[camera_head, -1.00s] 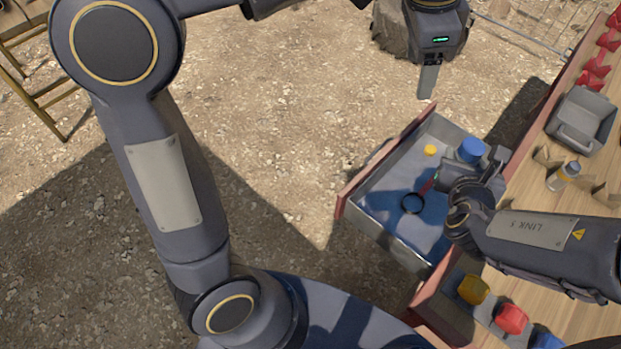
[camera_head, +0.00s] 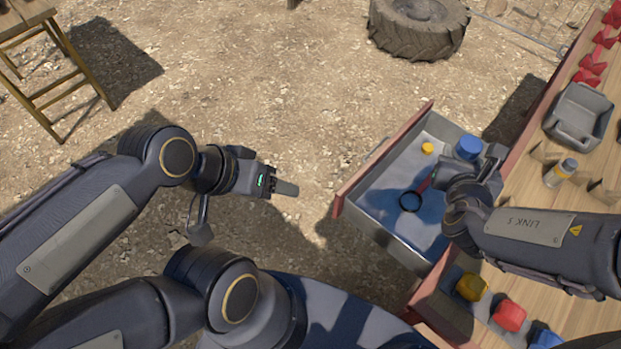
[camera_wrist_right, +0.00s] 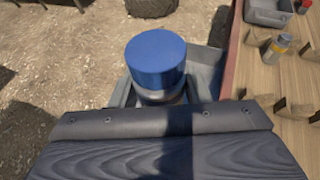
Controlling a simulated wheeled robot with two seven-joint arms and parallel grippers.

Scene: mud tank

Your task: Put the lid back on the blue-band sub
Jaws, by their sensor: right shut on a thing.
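A cylinder with a wide blue top (camera_head: 468,148) and a grey lower part is in my right gripper (camera_head: 484,162), above the open drawer. In the right wrist view the blue top (camera_wrist_right: 156,60) stands upright between the fingers; its lower part is mostly hidden. I cannot tell whether the blue part is a lid or a band. A small yellow piece (camera_head: 428,148) lies in the drawer; I cannot tell whether it is a lid. My left gripper (camera_head: 287,188) hangs over the ground left of the drawer, its fingers seen edge-on.
The grey drawer (camera_head: 391,240) also holds a black ring with a red handle (camera_head: 411,201). On the wooden bench stand a yellow-banded jar (camera_head: 560,173), a grey bin (camera_head: 580,114) and wooden blocks. A tyre (camera_head: 418,28) lies behind.

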